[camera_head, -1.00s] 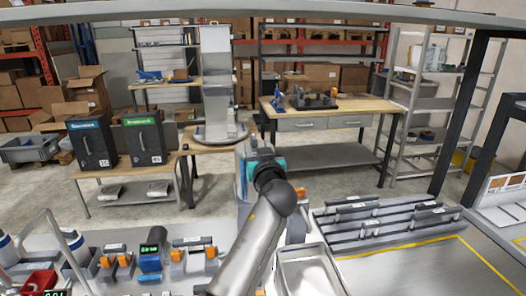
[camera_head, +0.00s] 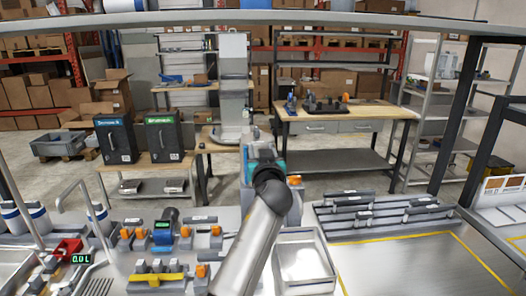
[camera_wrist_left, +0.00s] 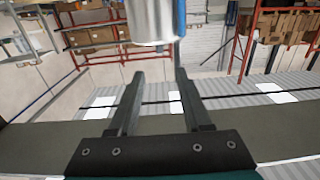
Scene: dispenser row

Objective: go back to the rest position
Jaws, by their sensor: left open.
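My left arm comes up from the bottom middle in the head view, over the bench, and ends in a dark joint and a teal wrist part (camera_head: 262,151). Its fingers cannot be made out there. In the left wrist view my left gripper (camera_wrist_left: 160,75) is open, its two dark fingers apart with nothing held between them. A shiny metal cylinder (camera_wrist_left: 152,22) shows beyond the fingertips at the top; the gap to it cannot be judged. My right gripper is in neither view.
On the bench are a metal tray (camera_head: 303,262) right of my arm, a rack of grey bars (camera_head: 380,212), and orange-and-grey fixtures (camera_head: 205,238) at left. A blue device (camera_head: 163,232) stands among them. A grey overhead beam (camera_head: 300,17) crosses the top. The yellow-outlined area (camera_head: 400,265) is clear.

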